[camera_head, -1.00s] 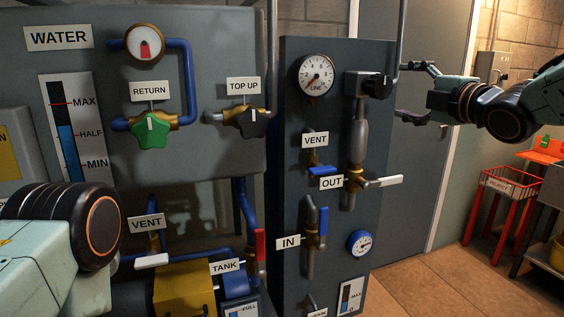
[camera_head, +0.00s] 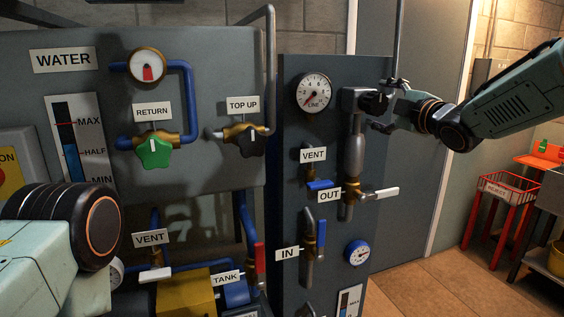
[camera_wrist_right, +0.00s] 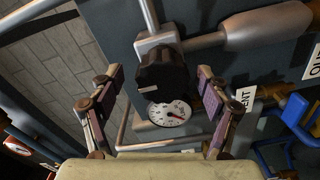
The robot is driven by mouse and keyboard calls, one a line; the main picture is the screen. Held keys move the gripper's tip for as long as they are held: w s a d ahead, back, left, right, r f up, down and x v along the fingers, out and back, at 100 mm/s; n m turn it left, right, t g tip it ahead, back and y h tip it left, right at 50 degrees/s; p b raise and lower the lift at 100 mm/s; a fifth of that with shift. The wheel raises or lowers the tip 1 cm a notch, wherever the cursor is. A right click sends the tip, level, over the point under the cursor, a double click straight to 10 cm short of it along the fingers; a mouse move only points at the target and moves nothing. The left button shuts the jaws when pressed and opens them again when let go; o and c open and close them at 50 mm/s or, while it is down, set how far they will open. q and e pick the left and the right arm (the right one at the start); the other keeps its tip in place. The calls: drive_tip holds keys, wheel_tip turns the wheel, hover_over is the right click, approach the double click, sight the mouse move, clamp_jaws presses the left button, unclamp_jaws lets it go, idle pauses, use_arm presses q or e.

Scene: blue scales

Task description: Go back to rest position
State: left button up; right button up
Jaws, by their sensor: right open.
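My right gripper (camera_head: 384,106) is open at the top right of the dark panel, its fingers pointing left at the black knob (camera_head: 374,102). In the right wrist view the two fingers of my right gripper (camera_wrist_right: 160,75) stand apart on either side of the black knob (camera_wrist_right: 162,76), with gaps showing between them and it. The head view shows part of my left arm at the lower left, but its gripper is out of the picture.
The dark panel (camera_head: 290,200) carries a LINE gauge (camera_head: 314,93), a white-handled OUT valve (camera_head: 380,194) and a blue-handled IN valve (camera_head: 322,238). The WATER board (camera_head: 210,65) has a green RETURN knob (camera_head: 153,153). A red REJECT stand (camera_head: 494,190) is at the right; floor before it is open.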

drive_tip(key=m+p, duration=0.2)
drive_tip(key=shift+w+a+f+m+p, duration=0.15)
drive_tip(key=shift+w+m+p, duration=0.15)
drive_tip(key=shift+m+p, duration=0.1)
drive_tip(key=m+p, duration=0.2)
drive_tip(key=m, duration=0.1)
drive_tip(key=shift+s+p, duration=0.3)
drive_tip(key=m+p, duration=0.2)
drive_tip(key=m, duration=0.1)
drive_tip(key=shift+w+p, duration=0.25)
drive_tip(key=shift+p, duration=0.1)
drive_tip(key=m+p, duration=0.1)
drive_tip(key=m, duration=0.2)
drive_tip(key=shift+s+p, duration=0.25)
drive_tip(key=shift+p, duration=0.15)
drive_tip(key=shift+w+a+f, duration=0.1)
drive_tip(key=shift+w+f, duration=0.1)
